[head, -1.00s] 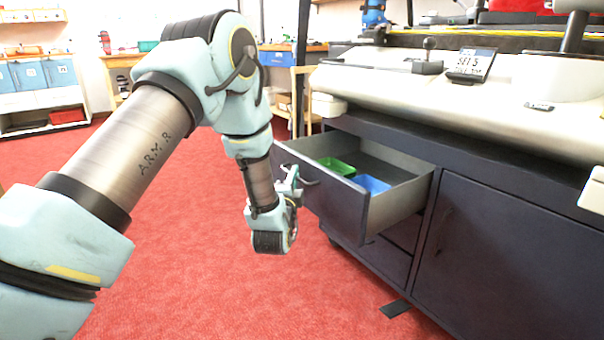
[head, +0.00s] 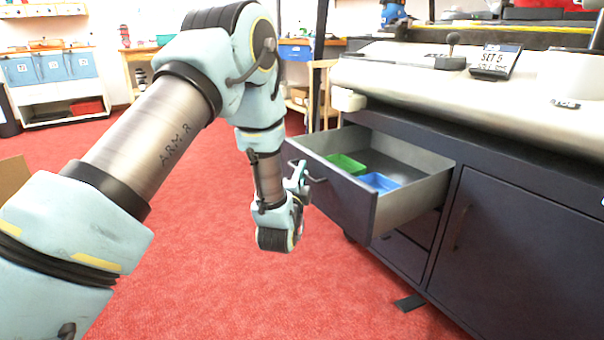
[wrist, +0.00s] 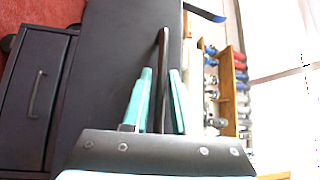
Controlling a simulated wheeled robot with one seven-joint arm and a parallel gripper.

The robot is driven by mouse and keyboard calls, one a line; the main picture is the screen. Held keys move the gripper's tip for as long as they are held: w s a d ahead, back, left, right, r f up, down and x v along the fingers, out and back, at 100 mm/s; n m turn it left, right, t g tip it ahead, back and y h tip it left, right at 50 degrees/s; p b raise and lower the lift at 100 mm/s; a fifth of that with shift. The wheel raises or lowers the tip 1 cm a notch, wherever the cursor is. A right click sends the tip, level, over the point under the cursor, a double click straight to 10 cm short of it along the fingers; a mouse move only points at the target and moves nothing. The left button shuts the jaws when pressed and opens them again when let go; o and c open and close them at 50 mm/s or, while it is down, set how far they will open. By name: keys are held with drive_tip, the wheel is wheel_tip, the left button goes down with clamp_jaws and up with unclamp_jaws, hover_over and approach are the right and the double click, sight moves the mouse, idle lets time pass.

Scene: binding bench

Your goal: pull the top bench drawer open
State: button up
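The top bench drawer (head: 335,188) is dark-fronted with grey inner walls. It stands well out from the bench in the head view. Its bar handle (head: 318,180) is on the front face and also shows as a dark bar in the wrist view (wrist: 163,65). My gripper (head: 302,178) is at the handle. A green bin (head: 346,164) and a blue bin (head: 380,182) sit inside the drawer.
A closed cabinet door (head: 510,255) is right of the drawer. Red carpet (head: 220,290) is open in front. A cardboard box (head: 12,178) shows at the left edge.

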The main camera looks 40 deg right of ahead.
drive_tip(key=p+v, duration=0.2)
drive_tip(key=v, duration=0.9)
drive_tip(key=shift+w+r, duration=0.1)
drive_tip(key=shift+w, duration=0.05)
drive_tip(key=w+a+n+g+y, duration=0.3)
drive_tip(key=w+a+n+y, duration=0.6)
drive_tip(key=w+a+n, duration=0.55)
drive_tip(key=s+a+r+n+g+y, duration=0.25)
drive_tip(key=s+a+n+g, duration=0.35)
drive_tip(key=a, duration=0.7)
drive_tip(key=s+a+r+n+g+y, duration=0.2)
drive_tip(key=s+a+n+y, duration=0.15)
drive_tip(key=s+a, duration=0.8)
wheel_tip(320, 180, up, 38)
drive_tip(key=w+a+p, duration=0.2)
drive_tip(key=p, duration=3.6)
drive_tip(key=shift+a+r+n+g+h, duration=0.2)
drive_tip(key=shift+n+g+h, duration=0.1)
drive_tip(key=shift+n, duration=0.1)
